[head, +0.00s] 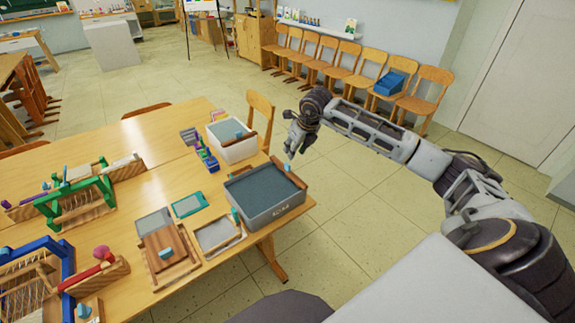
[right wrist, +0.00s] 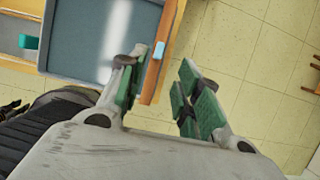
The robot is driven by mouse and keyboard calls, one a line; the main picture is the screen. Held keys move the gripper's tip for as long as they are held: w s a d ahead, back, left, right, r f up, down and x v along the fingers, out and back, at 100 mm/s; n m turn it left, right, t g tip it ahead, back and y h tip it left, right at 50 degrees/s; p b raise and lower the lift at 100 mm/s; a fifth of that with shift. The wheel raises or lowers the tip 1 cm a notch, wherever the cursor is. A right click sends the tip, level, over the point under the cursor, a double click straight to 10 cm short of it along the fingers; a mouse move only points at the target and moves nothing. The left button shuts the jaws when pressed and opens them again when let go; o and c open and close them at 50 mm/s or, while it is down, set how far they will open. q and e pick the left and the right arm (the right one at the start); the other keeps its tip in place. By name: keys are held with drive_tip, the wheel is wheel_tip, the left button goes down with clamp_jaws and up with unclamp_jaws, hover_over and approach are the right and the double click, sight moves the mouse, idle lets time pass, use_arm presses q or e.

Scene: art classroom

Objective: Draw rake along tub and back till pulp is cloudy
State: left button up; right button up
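The grey tub (head: 278,213) stands at the table's right corner and holds a flat dark blue-grey surface of pulp (head: 258,190). In the right wrist view the pulp (right wrist: 100,40) fills the upper left. What looks like the rake (head: 289,172) is a wooden bar with a light-blue piece, lying along the tub's right side; it also shows in the right wrist view (right wrist: 165,35). My right gripper (head: 291,150) is above and just beyond that side, with its green-padded fingers (right wrist: 160,85) apart and nothing between them. My left gripper is out of view.
A white tub (head: 234,153) stands behind the grey one. Framed screens (head: 218,235), a wooden press-like board (head: 168,255) and looms (head: 75,205) cover the table leftward. Chairs (head: 345,65) line the wall. Floor right of the table is clear.

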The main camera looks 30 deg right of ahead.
sight(287, 165)
drive_tip(key=x, duration=0.9)
drive_tip(key=shift+w+f+p, duration=0.1)
drive_tip(key=shift+f+p, duration=0.25)
drive_tip(key=shift+f, duration=0.05)
drive_tip(key=shift+w+f, duration=0.25)
drive_tip(key=shift+f, duration=0.3)
drive_tip(key=shift+w+f, duration=0.1)
drive_tip(key=shift+f, duration=0.25)
clamp_jaws()
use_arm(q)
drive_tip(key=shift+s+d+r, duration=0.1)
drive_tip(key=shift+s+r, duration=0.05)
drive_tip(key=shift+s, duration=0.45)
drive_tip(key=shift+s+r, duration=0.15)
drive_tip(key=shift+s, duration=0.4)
use_arm(e)
drive_tip(key=shift+a, duration=0.15)
